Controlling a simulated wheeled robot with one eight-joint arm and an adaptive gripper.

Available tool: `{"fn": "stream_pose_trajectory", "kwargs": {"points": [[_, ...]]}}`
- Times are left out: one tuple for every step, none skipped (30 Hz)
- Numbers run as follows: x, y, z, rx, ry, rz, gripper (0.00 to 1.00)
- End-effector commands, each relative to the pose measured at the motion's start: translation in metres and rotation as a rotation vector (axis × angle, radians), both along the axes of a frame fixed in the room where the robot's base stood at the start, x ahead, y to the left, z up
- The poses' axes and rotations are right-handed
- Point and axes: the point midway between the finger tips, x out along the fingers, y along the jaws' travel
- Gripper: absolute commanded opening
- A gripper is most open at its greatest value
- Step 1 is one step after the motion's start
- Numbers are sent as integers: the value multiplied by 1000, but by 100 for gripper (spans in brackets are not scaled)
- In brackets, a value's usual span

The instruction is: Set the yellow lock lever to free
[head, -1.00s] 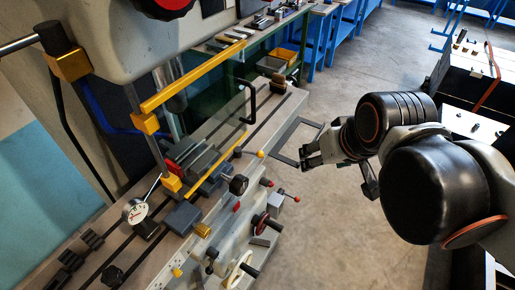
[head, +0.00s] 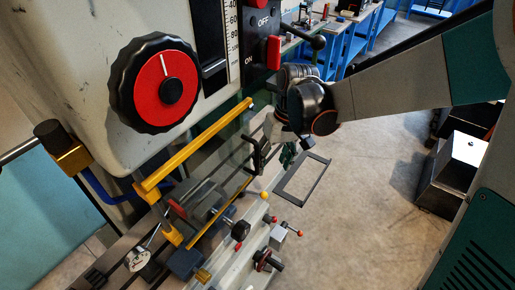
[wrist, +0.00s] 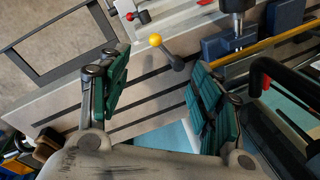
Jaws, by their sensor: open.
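The yellow lock lever (head: 264,194) shows in the head view as a small yellow ball at the edge of the machine table. In the wrist view the lever (wrist: 155,40) is a yellow ball on a short dark arm slanting down to the right, above the slotted table. My gripper (wrist: 158,72) is open, with green-padded fingers spread to either side, and the lever stands beyond the fingertips, apart from them. In the head view my gripper (head: 287,152) is above and right of the lever, near the black handle. The lever's marks cannot be read.
The black handle (head: 260,155) of the yellow-framed guard (head: 195,147) is close to my gripper; it also shows at right in the wrist view (wrist: 285,78). Red-knobbed levers (head: 299,233) stand nearer. A grey rectangular frame (head: 325,180) lies right of the table over open floor.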

Motion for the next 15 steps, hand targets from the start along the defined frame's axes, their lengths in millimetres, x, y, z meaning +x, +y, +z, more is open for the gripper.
{"fn": "stream_pose_trajectory", "kwargs": {"points": [[1, 2, -1, 1, 5, 4, 59], [2, 2, -3, 2, 8, 5, 59], [2, 3, -5, 2, 10, 7, 59], [2, 3, -7, 2, 11, 7, 59], [1, 4, -9, 2, 11, 8, 59], [1, 4, -13, 1, 12, 8, 59], [1, 5, -17, 1, 12, 8, 59], [1, 6, -21, 2, 11, 8, 59], [0, 7, -28, 2, 11, 8, 59], [0, 8, -33, 2, 11, 8, 59], [0, 9, -39, 2, 11, 8, 59], [0, 10, -47, 2, 11, 8, 59], [-1, 11, -53, 2, 11, 8, 59], [-2, 13, -59, 2, 11, 8, 59], [-2, 14, -66, 2, 11, 8, 59]]}}
